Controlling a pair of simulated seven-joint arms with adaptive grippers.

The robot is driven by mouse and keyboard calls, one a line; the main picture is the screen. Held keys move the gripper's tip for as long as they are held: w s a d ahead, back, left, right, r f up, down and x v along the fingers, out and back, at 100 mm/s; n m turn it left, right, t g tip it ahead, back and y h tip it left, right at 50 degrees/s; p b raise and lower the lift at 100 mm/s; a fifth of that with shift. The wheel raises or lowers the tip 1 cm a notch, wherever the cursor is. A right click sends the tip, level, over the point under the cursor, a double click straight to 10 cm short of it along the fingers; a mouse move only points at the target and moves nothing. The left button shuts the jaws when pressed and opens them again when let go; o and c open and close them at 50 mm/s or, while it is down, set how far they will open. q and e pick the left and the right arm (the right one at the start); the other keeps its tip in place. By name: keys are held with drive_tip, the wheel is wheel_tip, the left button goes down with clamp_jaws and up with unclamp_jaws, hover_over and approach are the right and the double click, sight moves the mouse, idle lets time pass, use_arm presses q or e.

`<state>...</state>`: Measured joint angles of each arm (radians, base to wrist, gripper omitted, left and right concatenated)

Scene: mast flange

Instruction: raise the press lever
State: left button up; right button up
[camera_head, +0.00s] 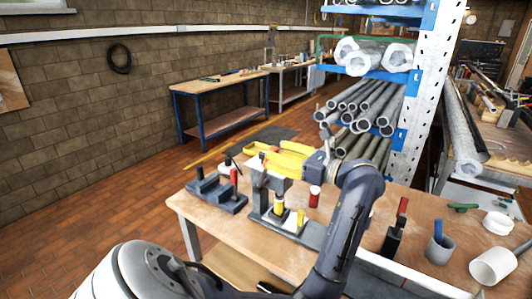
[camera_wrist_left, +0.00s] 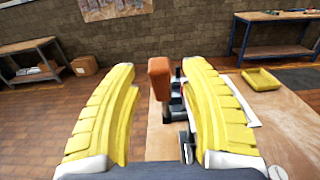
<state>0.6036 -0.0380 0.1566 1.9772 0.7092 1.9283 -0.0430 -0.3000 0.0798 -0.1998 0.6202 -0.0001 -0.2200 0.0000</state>
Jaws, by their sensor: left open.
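My left gripper (camera_head: 262,157) has yellow fingers and hangs above the press. It is open, with one finger on each side of the handle and gaps showing on both sides. My right gripper is not in view.
A dark grey fixture (camera_head: 217,194) stands left of the press. A red cylinder (camera_head: 314,197) stands close to its right. A pipe rack (camera_head: 412,110) rises behind the bench.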

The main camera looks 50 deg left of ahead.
use_arm(q)
drive_tip(key=shift+x, duration=1.35)
drive_tip(key=shift+c, duration=0.4)
clamp_jaws()
